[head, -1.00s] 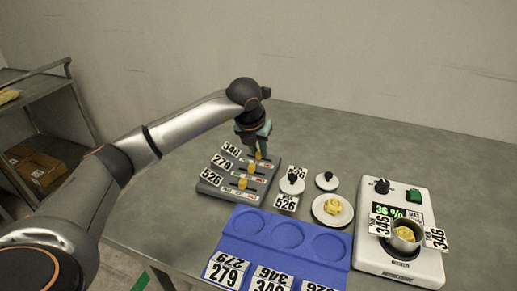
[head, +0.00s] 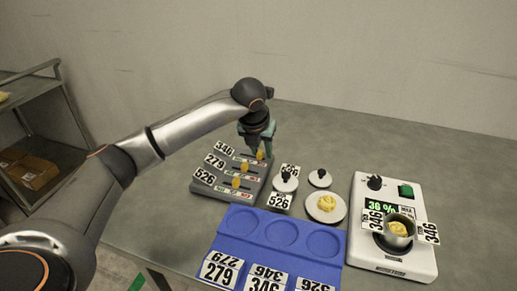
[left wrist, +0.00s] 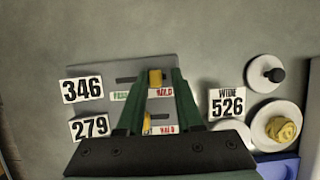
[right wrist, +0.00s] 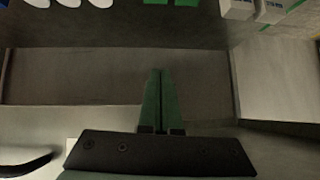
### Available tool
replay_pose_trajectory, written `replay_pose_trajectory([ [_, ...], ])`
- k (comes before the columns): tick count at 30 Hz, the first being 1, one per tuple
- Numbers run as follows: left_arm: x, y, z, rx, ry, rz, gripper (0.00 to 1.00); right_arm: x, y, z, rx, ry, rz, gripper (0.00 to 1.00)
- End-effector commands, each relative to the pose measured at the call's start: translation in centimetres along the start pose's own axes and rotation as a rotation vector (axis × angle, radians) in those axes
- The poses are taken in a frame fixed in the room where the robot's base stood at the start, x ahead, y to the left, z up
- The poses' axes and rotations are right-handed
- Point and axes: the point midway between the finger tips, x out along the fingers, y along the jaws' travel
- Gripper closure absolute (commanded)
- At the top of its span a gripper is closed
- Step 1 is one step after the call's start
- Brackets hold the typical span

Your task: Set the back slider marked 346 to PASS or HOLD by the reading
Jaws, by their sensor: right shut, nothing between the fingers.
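The slider panel (head: 232,172) stands at the table's left, with rows marked 346, 279 and 526. The back slider marked 346 has a yellow knob (head: 261,154); in the left wrist view this knob (left wrist: 155,78) sits at the slot's right end, by the red HOLD label. My left gripper (head: 259,150) is over it, its fingertips (left wrist: 158,78) apart on either side with small gaps visible. The checkweigher (head: 407,263) reads 36 % beside a MAX label and carries a cup (head: 397,238) tagged 346. My right gripper (right wrist: 159,72) is shut and empty, away from the panel.
A blue tray (head: 244,252) with round recesses lies in front of the panel. White discs with black knobs (head: 285,180) and a plate (head: 340,212) with yellow contents stand right of it. The table behind is clear. A shelf cart (head: 45,105) is at left.

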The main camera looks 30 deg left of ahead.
Motion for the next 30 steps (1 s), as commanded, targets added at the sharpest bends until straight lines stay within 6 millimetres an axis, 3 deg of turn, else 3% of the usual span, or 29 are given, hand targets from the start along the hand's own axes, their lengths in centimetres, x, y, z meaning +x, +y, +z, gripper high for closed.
replay_pose_trajectory([
  [4, 0.0, 0.0, 0.0, 0.000, -0.001, 0.000, 0.50, 0.0, 0.0, -0.1, 0.000, 0.001, 0.000, 1.00],
  [14, -0.6, 0.1, 0.1, -0.001, -0.001, 0.002, 0.50, 0.0, 0.0, -0.1, -0.001, 0.002, 0.000, 1.00],
  [30, -10.9, 0.0, 0.1, 0.000, -0.004, 0.000, 0.50, -0.3, 0.2, -0.5, 0.000, 0.008, 0.005, 1.00],
])
